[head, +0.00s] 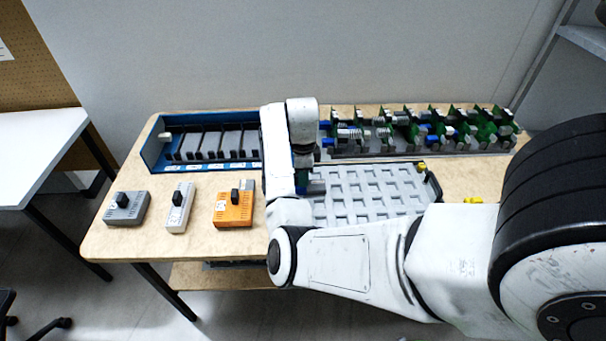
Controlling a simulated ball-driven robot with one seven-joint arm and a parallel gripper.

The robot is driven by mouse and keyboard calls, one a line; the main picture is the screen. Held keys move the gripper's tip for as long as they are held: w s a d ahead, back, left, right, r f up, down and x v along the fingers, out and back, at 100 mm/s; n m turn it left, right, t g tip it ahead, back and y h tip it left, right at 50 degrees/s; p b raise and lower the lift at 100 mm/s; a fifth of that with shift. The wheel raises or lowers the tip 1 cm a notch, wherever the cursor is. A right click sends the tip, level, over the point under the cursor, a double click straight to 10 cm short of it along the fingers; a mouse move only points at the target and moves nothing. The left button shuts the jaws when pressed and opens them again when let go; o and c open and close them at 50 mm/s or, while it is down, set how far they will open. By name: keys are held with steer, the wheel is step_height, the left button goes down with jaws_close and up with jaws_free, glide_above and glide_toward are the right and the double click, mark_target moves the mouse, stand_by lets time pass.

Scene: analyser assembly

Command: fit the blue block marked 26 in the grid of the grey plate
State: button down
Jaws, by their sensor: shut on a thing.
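The grey plate (408,211) lies on the table at centre right, with a grid of recesses across its top. My gripper (303,177) points down over the plate's left end, partly hidden by my own arm. It is shut on a small blue block (302,188), which sits low between the fingers at the plate's left edge. The mark on the block is not readable from here. I cannot tell whether the block touches the plate or is in a recess.
A blue rack (151,154) with dark upright slots stands at the back left. Several green boards (484,131) with parts stand in a row behind the plate. Grey (127,208), white (179,208) and orange (233,210) boxes with black knobs lie at the front left.

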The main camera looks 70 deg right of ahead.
steer(key=c, duration=0.9)
jaws_free()
steer(key=shift+c, duration=0.2)
steer(key=c, duration=0.3)
steer(key=shift+r+p, duration=2.05)
steer(key=shift+p, duration=0.15)
stand_by(0.4)
steer(key=shift+r+p, duration=2.1)
steer(key=shift+r, duration=0.15)
step_height(320, 180, up, 2)
steer(key=shift+r, duration=0.2)
